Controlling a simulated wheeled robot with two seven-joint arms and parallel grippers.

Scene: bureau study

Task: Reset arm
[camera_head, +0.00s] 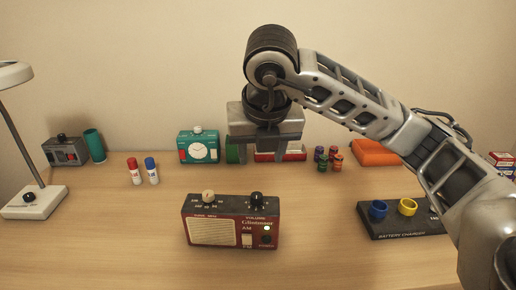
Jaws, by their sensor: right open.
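My right arm comes in from the right edge and reaches to the upper middle of the picture. My right gripper (266,143) points down above the back part of the desk (130,235). It is open, with its two fingers apart, and I see nothing between them except objects standing behind. A dark red radio (228,232) with a cream speaker grille and two top knobs stands upright in front of and below the gripper, apart from it. My left gripper is not in the picture.
A black battery charger (400,226) with blue and yellow rings lies at right, partly behind my arm. The front left desk is clear.

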